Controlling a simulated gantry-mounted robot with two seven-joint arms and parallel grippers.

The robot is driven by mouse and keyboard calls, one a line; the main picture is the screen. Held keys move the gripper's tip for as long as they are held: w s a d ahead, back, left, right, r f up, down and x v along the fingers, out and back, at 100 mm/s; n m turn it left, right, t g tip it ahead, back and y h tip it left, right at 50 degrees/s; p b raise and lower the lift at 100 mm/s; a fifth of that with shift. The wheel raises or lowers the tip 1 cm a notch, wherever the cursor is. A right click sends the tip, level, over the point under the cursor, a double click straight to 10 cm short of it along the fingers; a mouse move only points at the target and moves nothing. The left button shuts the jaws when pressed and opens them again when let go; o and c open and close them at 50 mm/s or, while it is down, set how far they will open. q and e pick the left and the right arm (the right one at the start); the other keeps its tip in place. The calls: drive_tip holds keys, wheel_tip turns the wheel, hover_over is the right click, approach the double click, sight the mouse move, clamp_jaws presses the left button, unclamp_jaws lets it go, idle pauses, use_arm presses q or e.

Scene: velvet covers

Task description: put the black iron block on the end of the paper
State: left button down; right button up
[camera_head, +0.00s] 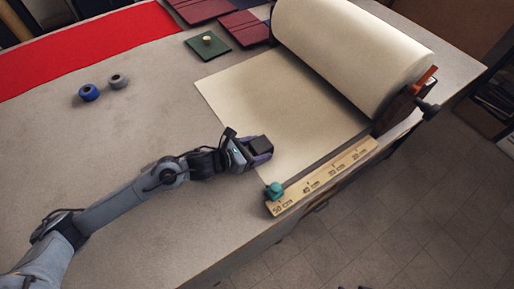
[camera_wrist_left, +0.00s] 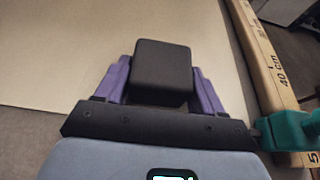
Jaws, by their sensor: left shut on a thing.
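The black iron block (camera_wrist_left: 163,68) is held between the purple fingers of my left gripper (camera_wrist_left: 163,90). In the head view the block (camera_head: 259,143) and the left gripper (camera_head: 258,152) are over the near-left end of the cream paper (camera_head: 285,105), close to its edge. I cannot tell whether the block touches the paper. The paper runs out flat from a large roll (camera_head: 350,50). My right gripper is not in view.
A wooden ruler (camera_head: 325,177) with a teal stop (camera_head: 274,190) lies along the table's front edge, right of the gripper. Blue (camera_head: 89,92) and grey (camera_head: 118,81) rolls and a green board (camera_head: 207,46) stand farther back. The table's left middle is clear.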

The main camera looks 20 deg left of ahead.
use_arm(q)
drive_tip(key=shift+r, duration=0.15)
drive_tip(key=shift+c, duration=0.6)
unclamp_jaws()
drive_tip(key=shift+f, duration=0.25)
drive_tip(key=shift+r, duration=0.2)
drive_tip(key=v, duration=1)
drive_tip(key=shift+s+a, duration=0.25)
drive_tip(key=shift+a, duration=0.05)
drive_tip(key=shift+s+a+r, duration=0.25)
drive_tip(key=shift+s+r, duration=0.1)
drive_tip(key=shift+s, duration=0.1)
